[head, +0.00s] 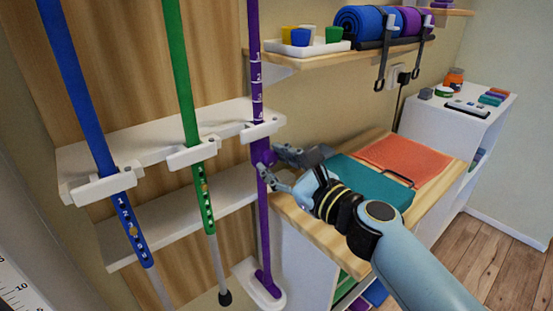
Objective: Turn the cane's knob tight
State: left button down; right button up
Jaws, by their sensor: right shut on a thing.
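A purple cane (255,60) stands upright in a white clip holder at the right end of the rack. Its foot rests on a small white base (270,296). White number marks run down its upper tube. The cane's purple knob (265,157) sits just below the clip, partly hidden by the fingers. My right gripper (272,168) reaches in from the lower right and is shut on the knob. A blue cane (75,85) and a green cane (180,75) stand in clips to the left. My left gripper is out of view.
The white rack shelf (120,145) holds the clips. A wooden-topped cabinet (318,228) carries a teal folded mat (365,188) and an orange mat (412,158), near my right arm. A wall shelf above holds a tray of cups (306,48) and rolled mats (370,22) with hanging straps.

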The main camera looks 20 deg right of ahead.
jog(key=shift+f+m+p, duration=0.1)
jog(key=shift+m+p, duration=0.55)
jog(key=shift+m, duration=1.55)
jog(key=o, duration=1.2)
jog(key=shift+c, duration=0.2)
jog(key=v, duration=1.2)
